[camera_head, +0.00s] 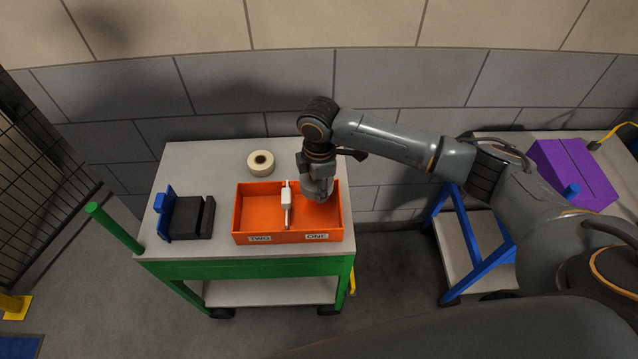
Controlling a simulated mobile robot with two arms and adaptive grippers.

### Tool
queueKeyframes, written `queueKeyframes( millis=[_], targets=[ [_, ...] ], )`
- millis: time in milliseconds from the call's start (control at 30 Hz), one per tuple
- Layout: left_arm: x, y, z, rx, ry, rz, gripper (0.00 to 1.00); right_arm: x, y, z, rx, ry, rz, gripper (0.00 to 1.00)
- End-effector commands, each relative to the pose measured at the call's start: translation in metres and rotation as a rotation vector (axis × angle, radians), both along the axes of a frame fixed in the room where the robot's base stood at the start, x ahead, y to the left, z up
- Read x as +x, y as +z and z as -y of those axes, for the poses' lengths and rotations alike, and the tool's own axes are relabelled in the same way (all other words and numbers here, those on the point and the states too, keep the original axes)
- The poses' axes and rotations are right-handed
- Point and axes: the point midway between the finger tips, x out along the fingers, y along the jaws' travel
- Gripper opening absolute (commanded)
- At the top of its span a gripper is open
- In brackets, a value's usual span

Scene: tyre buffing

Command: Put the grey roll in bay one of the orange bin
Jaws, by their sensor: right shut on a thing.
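The orange bin (262,238) stands on the cart top, with bay TWO on the left and bay ONE on the right, as its front labels read. My right gripper (319,186) points down into bay one from the back and is shut on the grey roll (322,194). The roll is at the level of the bin's walls, partly hidden by the gripper and hard to tell from it. I cannot tell whether it touches the bay floor. My left gripper is not in view.
A cream roll (261,163) lies behind the bin. A white tool (287,198) sits along the bin's divider, close to the gripper. A black and blue block (188,217) stands left of the bin. A purple box (573,172) is on the right table.

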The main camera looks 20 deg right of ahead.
Motion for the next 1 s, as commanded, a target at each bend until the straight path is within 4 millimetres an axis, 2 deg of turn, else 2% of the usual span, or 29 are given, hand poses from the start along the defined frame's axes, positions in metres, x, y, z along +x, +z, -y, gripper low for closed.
queueKeyframes(
  millis=[133,267,433,700,1000],
  targets=[
    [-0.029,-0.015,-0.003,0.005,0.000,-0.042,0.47,0.000,-0.025,0.000,0.001,0.000,-0.001,0.00],
    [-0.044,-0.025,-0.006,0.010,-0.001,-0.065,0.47,0.000,-0.045,0.000,0.001,-0.001,0.000,0.00],
    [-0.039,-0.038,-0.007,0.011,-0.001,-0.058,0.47,0.000,-0.071,-0.001,0.001,0.000,-0.001,0.00],
    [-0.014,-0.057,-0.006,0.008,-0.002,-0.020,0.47,0.000,-0.111,0.000,0.001,-0.001,0.000,0.00],
    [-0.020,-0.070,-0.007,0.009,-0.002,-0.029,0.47,0.000,-0.136,0.000,0.001,0.001,0.001,0.00]
  ],
)
